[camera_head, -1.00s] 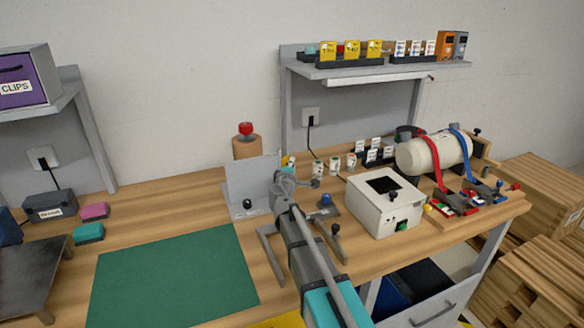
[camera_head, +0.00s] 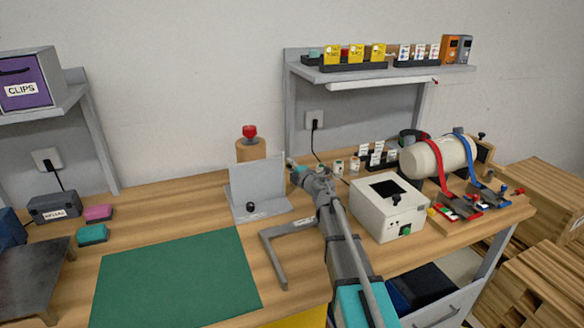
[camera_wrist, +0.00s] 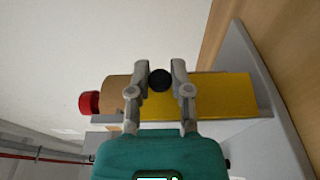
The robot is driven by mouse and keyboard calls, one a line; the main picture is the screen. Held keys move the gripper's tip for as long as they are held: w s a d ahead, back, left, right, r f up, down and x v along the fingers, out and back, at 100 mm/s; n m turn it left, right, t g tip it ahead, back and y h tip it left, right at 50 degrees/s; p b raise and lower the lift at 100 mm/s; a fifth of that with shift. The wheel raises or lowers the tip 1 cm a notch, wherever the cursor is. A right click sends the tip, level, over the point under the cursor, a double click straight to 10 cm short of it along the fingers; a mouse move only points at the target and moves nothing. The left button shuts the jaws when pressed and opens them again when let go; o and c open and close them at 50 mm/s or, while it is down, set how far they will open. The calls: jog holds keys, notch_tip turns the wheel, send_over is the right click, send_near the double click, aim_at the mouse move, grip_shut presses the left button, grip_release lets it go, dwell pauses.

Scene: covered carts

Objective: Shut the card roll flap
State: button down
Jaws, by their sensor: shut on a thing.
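The brown card roll (camera_head: 250,150) with a red knob (camera_head: 249,131) stands behind an upright grey panel (camera_head: 258,181). In the wrist view the roll (camera_wrist: 117,92) and its red knob (camera_wrist: 90,103) lie sideways at the left. A yellow flap-like face (camera_wrist: 222,94) lies beyond my gripper there, and a black knob (camera_wrist: 160,80) shows in front of it. My gripper (camera_wrist: 160,83) is shut on this black knob, with a finger on each side. In the head view my gripper (camera_head: 298,172) is just right of the grey panel, its fingertips hard to make out.
A second black knob (camera_head: 250,207) sits low on the panel's front. A white box (camera_head: 388,206) stands close to the right of my arm. A grey L-shaped bracket (camera_head: 270,256) lies in front, beside a green mat (camera_head: 178,274). Small labelled items (camera_head: 375,154) stand behind.

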jog(key=shift+w+a+n+g+y, duration=0.15)
jog(key=shift+n+g+y, duration=0.35)
jog(key=shift+y, duration=0.2)
jog(key=shift+w+a+n+g+y, duration=0.15)
jog(key=shift+n+g+y, duration=0.25)
jog(key=shift+n+y, duration=0.25)
jog(key=shift+y, duration=0.25)
jog(key=c, duration=0.5)
grip_release()
jog(key=shift+c, duration=0.2)
jog(key=shift+s, duration=0.1)
jog(key=v, duration=0.7)
jog(key=shift+s, duration=0.15)
jog(key=shift+d+r, duration=0.1)
